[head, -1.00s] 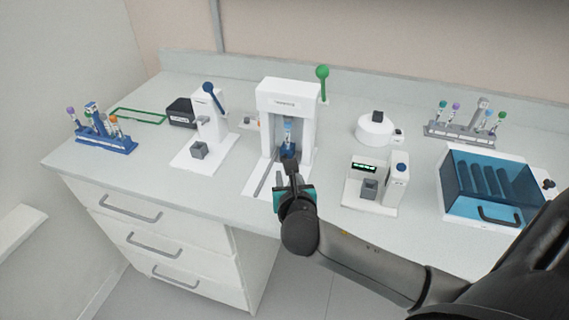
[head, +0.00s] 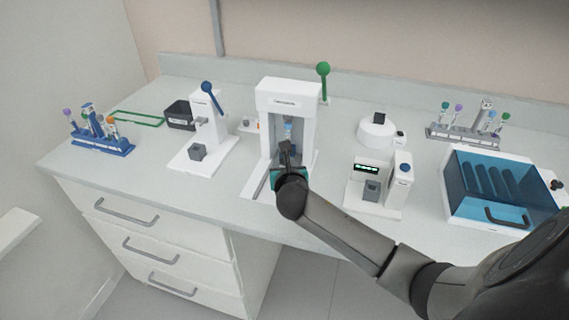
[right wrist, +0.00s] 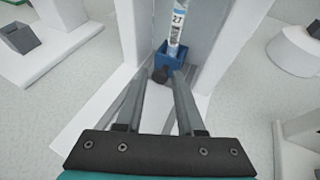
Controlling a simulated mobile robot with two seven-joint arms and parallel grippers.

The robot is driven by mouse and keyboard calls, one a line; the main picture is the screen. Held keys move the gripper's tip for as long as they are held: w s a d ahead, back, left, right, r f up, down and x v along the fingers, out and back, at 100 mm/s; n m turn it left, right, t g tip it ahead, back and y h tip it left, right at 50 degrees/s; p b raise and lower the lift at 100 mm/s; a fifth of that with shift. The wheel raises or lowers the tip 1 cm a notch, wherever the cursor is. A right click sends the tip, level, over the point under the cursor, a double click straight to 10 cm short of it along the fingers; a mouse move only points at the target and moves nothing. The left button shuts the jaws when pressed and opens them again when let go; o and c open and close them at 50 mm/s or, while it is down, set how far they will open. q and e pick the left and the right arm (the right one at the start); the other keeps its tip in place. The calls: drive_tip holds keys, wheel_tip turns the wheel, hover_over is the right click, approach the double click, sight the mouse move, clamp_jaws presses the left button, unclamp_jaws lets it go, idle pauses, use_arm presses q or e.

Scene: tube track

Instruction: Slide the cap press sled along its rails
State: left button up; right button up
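The cap press (head: 288,100) is a white frame with a green-knobbed lever (head: 323,70), near the middle of the bench in the head view. Its sled is a small blue holder (right wrist: 172,58) carrying an upright tube labelled 27 (right wrist: 177,28), between the white side walls. A dark knob (right wrist: 159,75) is on the sled's near side. My right gripper (head: 286,150) is at the press mouth. In the right wrist view its two grey fingers (right wrist: 162,82) stand apart, one each side of the knob; firm contact is not clear. My left gripper is out of view.
A white device with a blue-knobbed lever (head: 207,108) stands left of the press. A small device with a green display (head: 366,169) stands to the right, with a blue-lidded box (head: 492,180) beyond it. Tube racks stand at left (head: 103,143) and back right (head: 464,132).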

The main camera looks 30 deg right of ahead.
clamp_jaws()
idle(1.3)
